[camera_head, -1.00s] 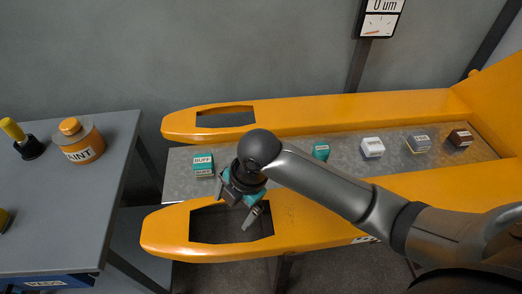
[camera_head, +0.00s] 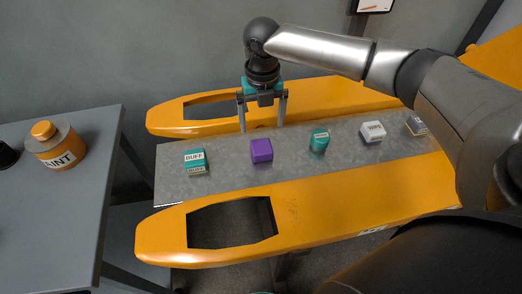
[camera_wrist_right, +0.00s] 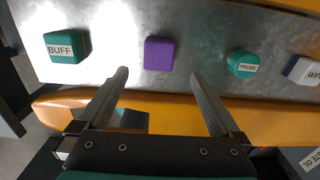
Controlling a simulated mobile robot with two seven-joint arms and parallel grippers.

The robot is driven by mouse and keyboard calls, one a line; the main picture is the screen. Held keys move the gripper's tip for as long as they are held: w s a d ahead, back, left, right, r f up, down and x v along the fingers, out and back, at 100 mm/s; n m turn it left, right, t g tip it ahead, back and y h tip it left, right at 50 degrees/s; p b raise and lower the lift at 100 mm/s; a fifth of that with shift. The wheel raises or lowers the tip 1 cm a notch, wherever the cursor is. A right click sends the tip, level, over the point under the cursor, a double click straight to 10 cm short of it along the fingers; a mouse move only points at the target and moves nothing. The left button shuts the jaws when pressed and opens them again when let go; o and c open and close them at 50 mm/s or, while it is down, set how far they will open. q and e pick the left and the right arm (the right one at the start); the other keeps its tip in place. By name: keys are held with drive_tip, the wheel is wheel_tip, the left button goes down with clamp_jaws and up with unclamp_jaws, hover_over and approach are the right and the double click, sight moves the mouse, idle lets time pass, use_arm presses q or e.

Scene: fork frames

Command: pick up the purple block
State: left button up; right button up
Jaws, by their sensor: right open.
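The purple block (camera_head: 261,150) sits on the grey metal slab between the teal BUFF block and a teal round piece. It also shows in the right wrist view (camera_wrist_right: 159,54), ahead of the fingertips and roughly midway between them. My right gripper (camera_head: 262,128) is open and empty, with its fingers pointing down beyond the block's far side in the head view. The fingers also show in the right wrist view (camera_wrist_right: 158,75), apart from the block. My left gripper is not in view.
The BUFF block (camera_head: 195,162), teal PROBE piece (camera_head: 319,140) and white WIPE block (camera_head: 372,131) share the metal slab (camera_head: 225,172). Orange fork arms flank it (camera_head: 320,212). A grey table (camera_head: 50,210) with a PAINT pot (camera_head: 57,150) stands left.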

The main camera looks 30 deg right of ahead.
sight(261, 145)
wheel_tip(261, 145, down, 6)
drive_tip(key=shift+r+b, duration=0.15)
drive_tip(key=shift+b, duration=0.4)
wheel_tip(261, 145, down, 4)
drive_tip(key=shift+w+f+b, duration=0.1)
drive_tip(key=shift+f+b, duration=0.05)
drive_tip(key=shift+b, duration=0.65)
drive_tip(key=shift+f, duration=0.4)
drive_tip(key=shift+c, duration=0.8)
drive_tip(key=c, duration=1.3)
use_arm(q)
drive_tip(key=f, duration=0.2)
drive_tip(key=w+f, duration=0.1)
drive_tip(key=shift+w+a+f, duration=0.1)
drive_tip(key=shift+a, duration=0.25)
